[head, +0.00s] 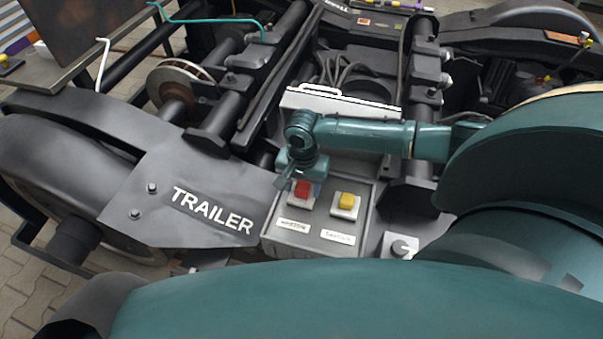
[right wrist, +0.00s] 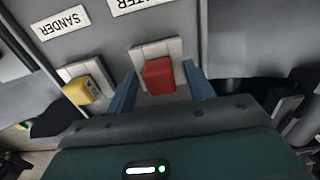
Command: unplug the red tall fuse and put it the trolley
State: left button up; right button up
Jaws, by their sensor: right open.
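The red tall fuse (head: 302,192) sits upright in a pale square socket in a grey fuse box (head: 318,253), left of a yellow fuse (head: 346,200). My right gripper (head: 300,183) reaches down over the red fuse from behind. In the right wrist view, its two blue fingers stand apart on either side of the red fuse (right wrist: 159,76), with visible gaps, not closed on it. The yellow fuse (right wrist: 81,90) is to the left there. My left gripper is not in view. A grey-topped surface (head: 62,77) at the upper left may be the trolley; I cannot tell for sure.
A lid with a pale edge (head: 340,104) stands open behind the box, close to my right arm. A black plate marked TRAILER (head: 190,200) lies left of the box. Black bogie bars, a brake disc (head: 180,80) and cables (head: 345,72) fill the area behind.

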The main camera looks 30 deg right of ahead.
jog(key=shift+c, duration=0.2)
grip_shut()
dwell(0.4)
